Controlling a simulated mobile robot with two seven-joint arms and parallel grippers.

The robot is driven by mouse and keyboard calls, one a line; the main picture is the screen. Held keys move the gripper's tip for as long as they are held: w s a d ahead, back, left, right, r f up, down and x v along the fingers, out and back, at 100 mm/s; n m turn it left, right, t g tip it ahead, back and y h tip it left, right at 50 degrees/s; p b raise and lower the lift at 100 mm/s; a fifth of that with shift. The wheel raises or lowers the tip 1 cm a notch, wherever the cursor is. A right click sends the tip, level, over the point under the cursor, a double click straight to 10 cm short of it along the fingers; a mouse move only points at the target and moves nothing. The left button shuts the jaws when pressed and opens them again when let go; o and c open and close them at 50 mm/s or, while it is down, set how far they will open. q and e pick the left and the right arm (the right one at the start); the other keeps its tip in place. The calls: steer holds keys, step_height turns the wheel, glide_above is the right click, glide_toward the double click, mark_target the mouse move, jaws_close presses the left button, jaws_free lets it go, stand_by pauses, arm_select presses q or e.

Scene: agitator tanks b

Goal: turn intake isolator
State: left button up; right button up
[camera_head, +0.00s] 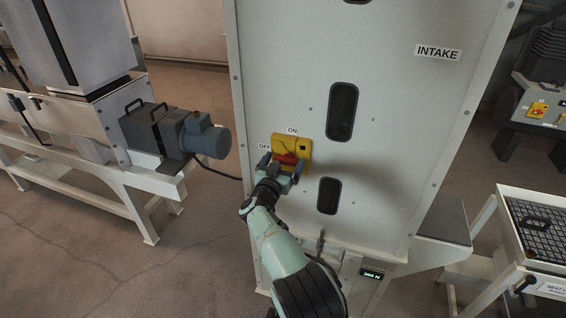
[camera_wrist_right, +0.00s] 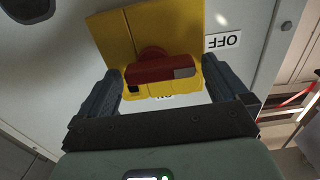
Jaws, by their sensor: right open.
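The intake isolator is a yellow plate (camera_head: 304,148) with a red handle (camera_head: 288,159) on the white cabinet front. An ON label (camera_head: 292,131) is above it and an OFF label (camera_head: 264,147) at its left. In the right wrist view the red handle (camera_wrist_right: 150,70) lies crosswise, its grey-tipped end on the side of the OFF label (camera_wrist_right: 223,40). My right gripper (camera_head: 281,166) is open at the handle. In the wrist view its fingers (camera_wrist_right: 163,82) stand one near each end of the handle, with gaps visible. My left gripper is not in view.
The tall white cabinet (camera_head: 390,120) carries an INTAKE label (camera_head: 438,52) and dark oval windows (camera_head: 342,112). A blue-grey motor (camera_head: 200,138) sticks out at the left, near the cabinet. A mesh-topped table (camera_head: 540,235) stands at the right. Floor at the lower left is clear.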

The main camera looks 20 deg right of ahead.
steer(key=c, duration=1)
